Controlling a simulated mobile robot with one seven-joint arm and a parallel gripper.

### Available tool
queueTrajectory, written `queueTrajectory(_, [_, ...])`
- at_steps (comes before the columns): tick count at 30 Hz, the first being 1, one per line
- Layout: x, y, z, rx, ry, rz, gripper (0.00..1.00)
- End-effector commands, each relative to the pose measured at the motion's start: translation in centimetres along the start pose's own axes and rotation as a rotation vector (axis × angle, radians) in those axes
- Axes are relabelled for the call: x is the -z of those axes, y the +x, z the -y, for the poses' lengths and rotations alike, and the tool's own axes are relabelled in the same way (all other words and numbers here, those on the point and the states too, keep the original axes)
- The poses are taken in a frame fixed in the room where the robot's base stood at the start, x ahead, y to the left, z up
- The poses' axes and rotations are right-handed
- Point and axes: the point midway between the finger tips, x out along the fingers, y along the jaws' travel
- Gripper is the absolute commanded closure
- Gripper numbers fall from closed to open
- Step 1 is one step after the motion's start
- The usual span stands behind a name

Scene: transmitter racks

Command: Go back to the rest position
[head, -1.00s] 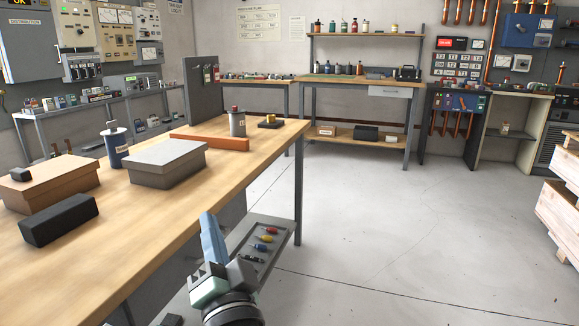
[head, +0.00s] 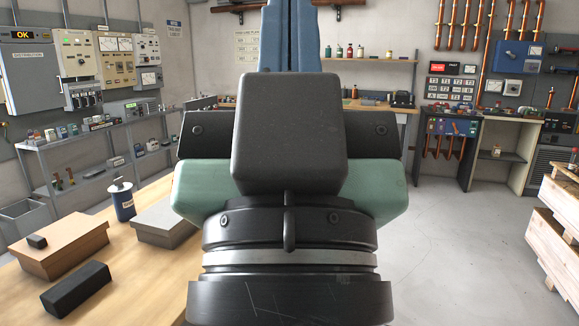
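My gripper (head: 291,35) stands upright, large and close in the middle of the head view. Its two blue fingers are side by side with only a thin line between them, and they run out of the top of the picture. I see nothing held between the visible parts of the fingers; the tips are out of view. The dark and green gripper body hides the middle of the room and the right part of the wooden workbench (head: 143,277).
On the workbench are a brown box (head: 58,245), a black block (head: 79,289), a grey box (head: 165,222) and a blue canister (head: 122,203). Wooden crates (head: 562,220) stand at the right. Open floor (head: 460,245) lies between the gripper and the crates.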

Motion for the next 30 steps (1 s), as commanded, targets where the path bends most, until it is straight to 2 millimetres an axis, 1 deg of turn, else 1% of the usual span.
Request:
queueTrajectory(1, [2.3,2.4,0.0,0.001,0.001,0.0,1.0])
queueTrajectory(3, [3.8,4.0,0.0,0.001,0.001,0.0,1.0])
queueTrajectory(9, [7.9,8.4,0.0,0.002,0.002,0.001,1.0])
queueTrajectory(12, [9.7,10.2,0.0,0.002,0.002,0.001,1.0])
queueTrajectory(15, [10.9,11.6,0.0,0.002,0.002,0.001,1.0])
queueTrajectory(20, [11.7,12.4,0.1,0.002,0.002,0.001,1.0])
queueTrajectory(30, [11.8,12.5,0.1,0.002,0.002,0.001,1.0])
